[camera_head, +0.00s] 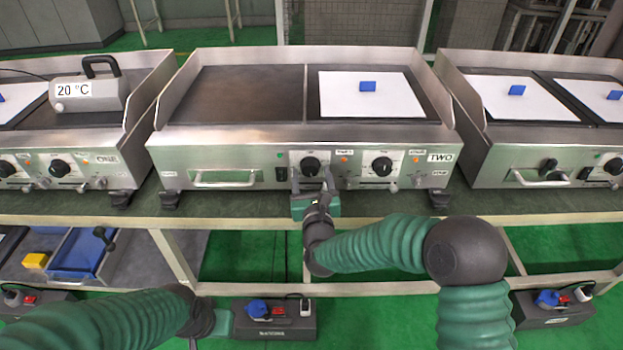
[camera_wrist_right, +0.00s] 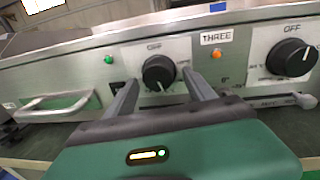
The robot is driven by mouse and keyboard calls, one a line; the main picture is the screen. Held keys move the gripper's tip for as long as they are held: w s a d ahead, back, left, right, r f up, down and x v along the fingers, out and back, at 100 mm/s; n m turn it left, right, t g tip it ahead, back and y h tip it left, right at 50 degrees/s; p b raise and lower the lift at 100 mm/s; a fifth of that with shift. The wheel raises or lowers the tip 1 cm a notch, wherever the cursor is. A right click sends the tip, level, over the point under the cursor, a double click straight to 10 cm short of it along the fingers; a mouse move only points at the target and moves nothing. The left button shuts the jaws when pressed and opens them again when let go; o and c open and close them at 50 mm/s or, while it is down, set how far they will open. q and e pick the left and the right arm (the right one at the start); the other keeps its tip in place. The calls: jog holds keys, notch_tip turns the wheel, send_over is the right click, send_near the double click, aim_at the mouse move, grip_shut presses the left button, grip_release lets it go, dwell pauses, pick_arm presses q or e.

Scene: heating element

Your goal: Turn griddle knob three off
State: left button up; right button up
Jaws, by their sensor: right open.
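The griddle labelled TWO (camera_head: 222,142) has two black knobs on its front panel. Knob three (camera_head: 310,165) is the left one, with the THREE label to its upper right; it also shows in the right wrist view (camera_wrist_right: 158,72) below an OFF mark.
The other knob (camera_head: 381,166) sits to the right, beside the FOUR label. A metal handle (camera_head: 224,180) sticks out left of knob three. Griddles stand on both sides on the same bench (camera_head: 250,219). A white sheet (camera_head: 350,105) with a blue piece lies on the right plate.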

jog(key=shift+a, duration=0.1)
jog(key=c, duration=1.4)
jog(key=shift+o, duration=0.2)
